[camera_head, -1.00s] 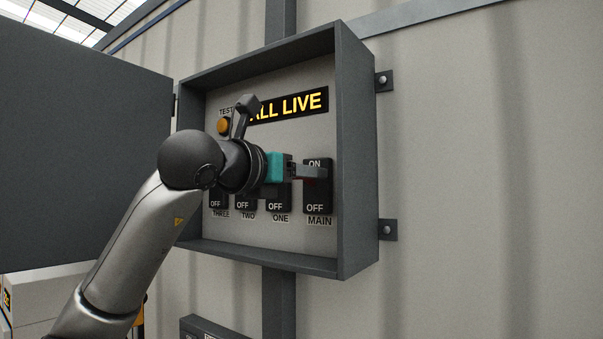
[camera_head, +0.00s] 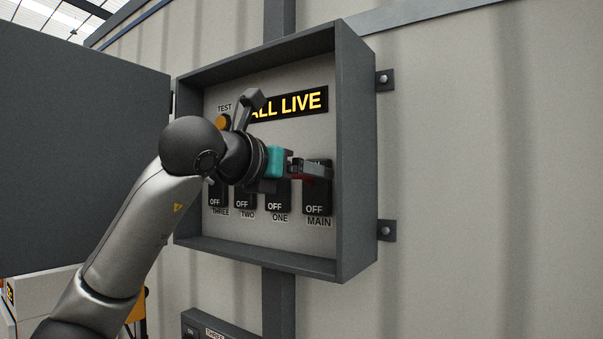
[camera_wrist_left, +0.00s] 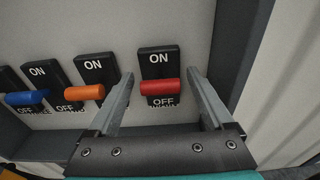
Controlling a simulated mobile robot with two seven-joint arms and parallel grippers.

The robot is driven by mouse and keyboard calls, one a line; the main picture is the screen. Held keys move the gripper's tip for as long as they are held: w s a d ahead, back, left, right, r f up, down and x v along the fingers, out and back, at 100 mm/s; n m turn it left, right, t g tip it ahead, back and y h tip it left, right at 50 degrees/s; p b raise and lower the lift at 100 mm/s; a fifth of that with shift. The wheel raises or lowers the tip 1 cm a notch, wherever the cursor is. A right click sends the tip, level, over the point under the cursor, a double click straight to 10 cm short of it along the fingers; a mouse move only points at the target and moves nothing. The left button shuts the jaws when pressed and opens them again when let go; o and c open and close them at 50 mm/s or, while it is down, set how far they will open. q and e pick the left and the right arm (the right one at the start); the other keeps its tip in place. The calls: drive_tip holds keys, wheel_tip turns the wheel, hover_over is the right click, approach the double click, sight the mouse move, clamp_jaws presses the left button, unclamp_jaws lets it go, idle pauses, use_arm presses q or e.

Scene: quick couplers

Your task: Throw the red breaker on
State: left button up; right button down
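The red breaker lever (camera_wrist_left: 160,87) sits on a black switch plate marked ON above and OFF below. It is nearer the OFF label in the left wrist view. In the head view, only a little of its red shows behind my fingers, on the MAIN switch plate (camera_head: 318,208). My left gripper (camera_wrist_left: 161,74) is open, with one finger on each side of the red lever and visible gaps beside it. In the head view, my left gripper (camera_head: 322,170) reaches across to the MAIN switch and hides its ON label. My right gripper is in neither view.
Orange (camera_wrist_left: 85,92) and blue (camera_wrist_left: 27,98) levers stand left of the red one. The grey box wall (camera_head: 356,155) is close on the right. A lit display (camera_head: 300,103) shows "ALL LIVE", its left end hidden. The open door (camera_head: 80,150) is at left.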

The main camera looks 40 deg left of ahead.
use_arm(q)
drive_tip(key=shift+s, duration=0.1)
drive_tip(key=shift+s, duration=0.3)
drive_tip(key=s+d+r+b, duration=0.1)
drive_tip(key=s+b, duration=0.1)
drive_tip(key=s, duration=1.2)
drive_tip(key=shift+s+d+r, duration=0.15)
drive_tip(key=shift+d+r, duration=0.15)
drive_tip(key=shift+d, duration=0.05)
drive_tip(key=shift+r, duration=0.1)
